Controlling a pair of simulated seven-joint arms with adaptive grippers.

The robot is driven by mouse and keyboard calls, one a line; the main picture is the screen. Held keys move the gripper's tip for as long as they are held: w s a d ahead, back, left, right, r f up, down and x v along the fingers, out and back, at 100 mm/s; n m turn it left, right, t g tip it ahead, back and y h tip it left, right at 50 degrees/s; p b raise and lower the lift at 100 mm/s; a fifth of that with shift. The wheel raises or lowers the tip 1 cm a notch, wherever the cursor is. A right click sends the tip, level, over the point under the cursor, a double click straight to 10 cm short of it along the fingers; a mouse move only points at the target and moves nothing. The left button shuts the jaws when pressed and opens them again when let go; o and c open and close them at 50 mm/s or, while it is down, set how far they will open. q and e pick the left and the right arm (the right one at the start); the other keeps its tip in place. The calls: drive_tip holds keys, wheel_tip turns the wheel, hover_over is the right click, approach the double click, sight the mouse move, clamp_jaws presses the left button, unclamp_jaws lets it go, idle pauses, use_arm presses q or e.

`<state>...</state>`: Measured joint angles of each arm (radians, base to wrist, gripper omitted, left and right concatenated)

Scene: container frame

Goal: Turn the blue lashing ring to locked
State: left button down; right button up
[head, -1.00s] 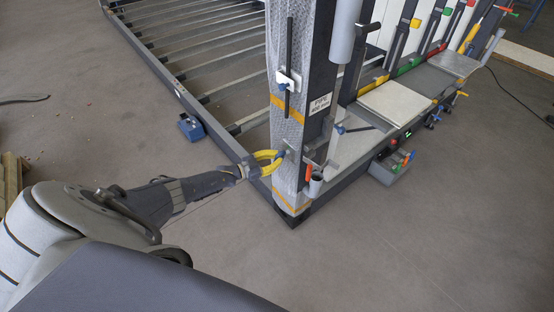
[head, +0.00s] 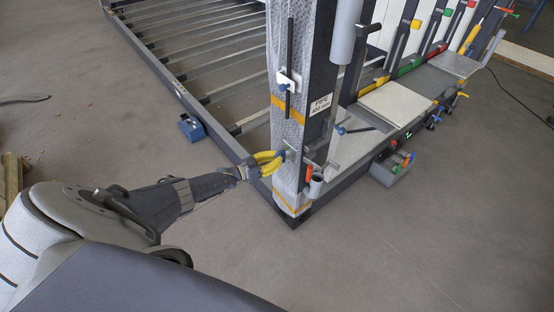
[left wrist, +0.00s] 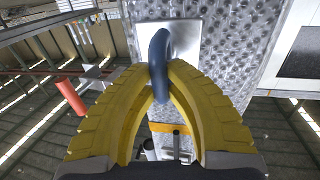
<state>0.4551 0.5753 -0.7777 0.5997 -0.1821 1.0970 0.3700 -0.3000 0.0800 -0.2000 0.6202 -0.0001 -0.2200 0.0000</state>
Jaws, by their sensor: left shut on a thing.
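The blue lashing ring (left wrist: 158,62) is a dark blue loop on a metal plate (left wrist: 183,42) on the post's face. My left gripper (left wrist: 160,82) is shut on the ring. In the head view the left gripper (head: 276,160) is at the lower part of the wrapped post (head: 287,130), and the ring (head: 280,154) shows only as a small blue spot at its tips. My right gripper is not in view.
A white fitting with a black bar (head: 289,80) is higher on the post. A frame with rollers (head: 200,60) lies behind. Clamps and a grey bin (head: 390,170) are at the right. The floor in front is clear.

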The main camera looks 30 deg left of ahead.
use_arm(q)
drive_tip(key=c, duration=1.4)
unclamp_jaws()
drive_tip(key=shift+o, duration=0.2)
drive_tip(key=v, duration=1.2)
drive_tip(key=shift+f, duration=0.15)
